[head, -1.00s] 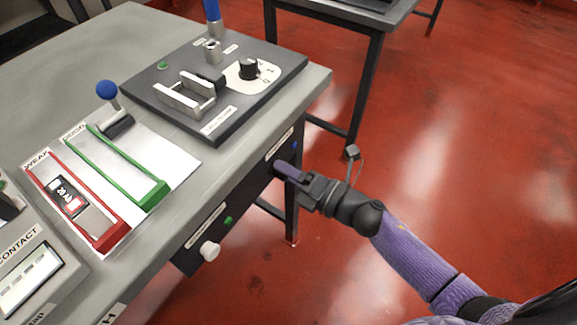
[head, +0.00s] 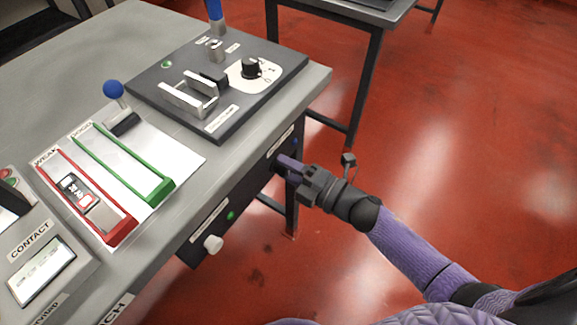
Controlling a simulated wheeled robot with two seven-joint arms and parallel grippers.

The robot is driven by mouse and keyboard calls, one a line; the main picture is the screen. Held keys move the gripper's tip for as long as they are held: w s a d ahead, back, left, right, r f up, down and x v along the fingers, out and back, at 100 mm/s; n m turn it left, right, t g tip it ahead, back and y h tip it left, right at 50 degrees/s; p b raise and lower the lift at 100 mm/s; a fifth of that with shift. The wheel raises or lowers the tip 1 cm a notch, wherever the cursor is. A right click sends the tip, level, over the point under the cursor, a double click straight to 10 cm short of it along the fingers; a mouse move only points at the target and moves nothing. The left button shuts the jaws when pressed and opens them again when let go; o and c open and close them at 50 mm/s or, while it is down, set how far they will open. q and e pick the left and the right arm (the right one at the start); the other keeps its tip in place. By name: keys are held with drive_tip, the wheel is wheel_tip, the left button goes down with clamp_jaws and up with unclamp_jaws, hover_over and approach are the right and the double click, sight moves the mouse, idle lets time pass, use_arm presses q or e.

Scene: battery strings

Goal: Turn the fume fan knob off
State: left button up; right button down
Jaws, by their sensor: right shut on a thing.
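My right gripper (head: 284,163) reaches in from the right to the dark panel on the bench's front side. Its purple fingers are shut on a knob at the panel's far end, taken as the fume fan knob. The fingers hide nearly all of this knob, so its setting cannot be told. The label (head: 281,141) above it is too small to read. A white round knob (head: 213,244) with a lit green lamp (head: 231,215) sits at the near end of the same panel. My left gripper is not in view.
On the bench top stand a dark box (head: 236,118) with a black dial (head: 251,68), a red tray (head: 122,234) holding a battery, a green tray (head: 160,193) and a contact meter (head: 42,270). Open red floor (head: 450,150) lies right of the bench.

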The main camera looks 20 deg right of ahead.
drive_tip(key=shift+c, duration=1.4)
unclamp_jaws()
drive_tip(key=shift+o, duration=0.2)
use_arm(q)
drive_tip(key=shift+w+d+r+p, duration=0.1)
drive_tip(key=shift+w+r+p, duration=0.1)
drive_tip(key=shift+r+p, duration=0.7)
use_arm(e)
drive_tip(key=v, duration=1)
